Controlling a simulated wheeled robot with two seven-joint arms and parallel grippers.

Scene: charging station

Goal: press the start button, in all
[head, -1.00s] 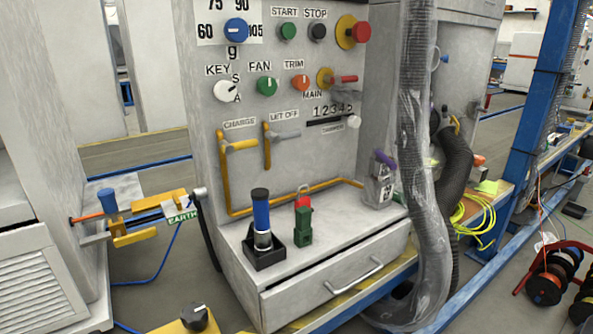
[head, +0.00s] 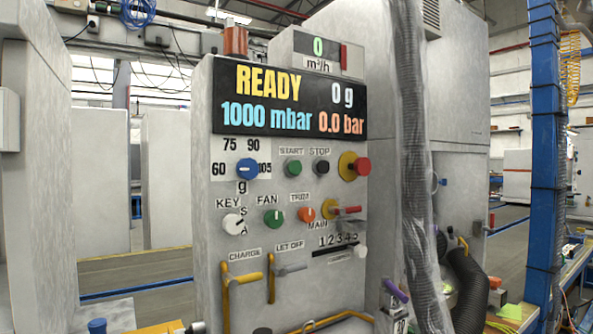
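The green start button (head: 293,168) sits on the upright grey control panel (head: 219,290), under the START label. The black stop button (head: 322,168) is just right of it. The display (head: 289,101) above them reads READY, 0 g, 1000 mbar and 0.0 bar. The blue dial (head: 247,169) is left of the start button, among the marks 60, 75, 90 and 105. Neither of my grippers shows in the head view.
A red knob on a yellow base (head: 354,166) is right of the stop button. KEY, FAN, TRIM and MAIN controls lie in the row below, with CHARGE (head: 243,279) and LET OFF (head: 291,269) levers under them. A wrapped hose (head: 420,170) hangs right of the panel.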

